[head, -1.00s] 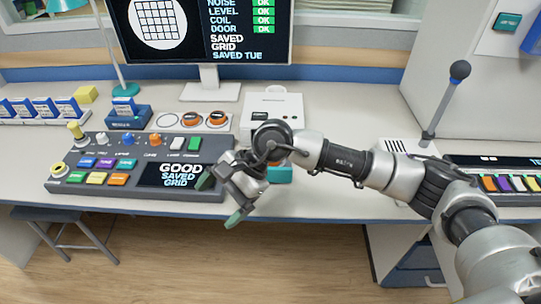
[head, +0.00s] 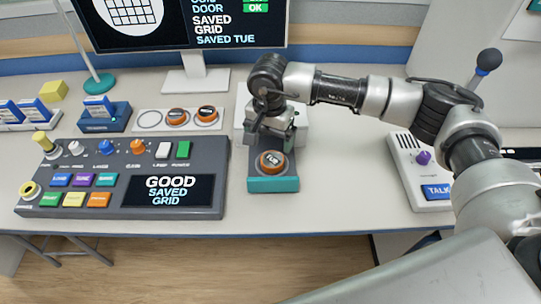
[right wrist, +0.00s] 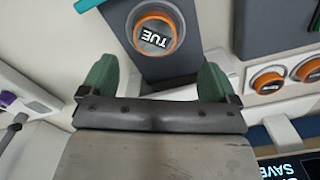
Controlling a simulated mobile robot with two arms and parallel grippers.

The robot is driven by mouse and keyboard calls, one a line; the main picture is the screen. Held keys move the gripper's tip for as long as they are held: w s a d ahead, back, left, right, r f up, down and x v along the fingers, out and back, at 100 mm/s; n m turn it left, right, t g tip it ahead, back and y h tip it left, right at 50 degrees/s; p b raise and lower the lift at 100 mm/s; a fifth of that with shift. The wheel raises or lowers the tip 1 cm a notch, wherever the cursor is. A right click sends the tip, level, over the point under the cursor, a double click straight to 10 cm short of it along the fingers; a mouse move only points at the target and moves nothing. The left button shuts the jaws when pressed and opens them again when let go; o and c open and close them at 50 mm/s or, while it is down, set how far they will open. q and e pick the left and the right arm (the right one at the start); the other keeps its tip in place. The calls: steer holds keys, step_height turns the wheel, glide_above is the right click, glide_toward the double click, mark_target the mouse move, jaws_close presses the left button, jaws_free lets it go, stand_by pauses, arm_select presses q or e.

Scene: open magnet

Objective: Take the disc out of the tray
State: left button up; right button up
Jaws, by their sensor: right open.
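The orange disc (head: 271,161) with a dark "TUE" label lies on the grey tray with a teal front (head: 274,184). The tray sticks out from a white box (head: 301,122). In the right wrist view the disc (right wrist: 155,32) sits on the tray's dark surface (right wrist: 172,68), ahead of the fingers. My right gripper (head: 275,132) is above the tray's rear part, just behind the disc in the head view. Its green fingers (right wrist: 157,78) are spread wide with nothing between them. The arm hides part of the white box. My left gripper is not in view.
A white holder (head: 150,119) left of the box carries two orange discs and one empty ring. A grey button console (head: 120,205) stands left of the tray. A white talk unit (head: 412,172) is to the right. The desk between tray and talk unit is clear.

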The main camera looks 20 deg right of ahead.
mark_target(272, 159)
steer(key=shift+s+f, duration=0.2)
steer(key=shift+f, duration=1)
steer(key=f, duration=0.3)
steer(key=f+p, duration=0.1)
steer(key=shift+s+d+f, duration=0.1)
steer(key=shift+d+f, duration=0.1)
steer(key=shift+d, duration=0.05)
steer(key=shift+f, duration=0.3)
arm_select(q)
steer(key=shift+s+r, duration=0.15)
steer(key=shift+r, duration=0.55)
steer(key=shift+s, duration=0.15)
arm_select(e)
steer(key=shift+c, duration=0.4)
steer(key=c, duration=0.5)
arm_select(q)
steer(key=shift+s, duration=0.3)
arm_select(e)
steer(key=c, duration=0.4)
steer(key=shift+r, duration=0.1)
steer(key=shift+c, duration=0.2)
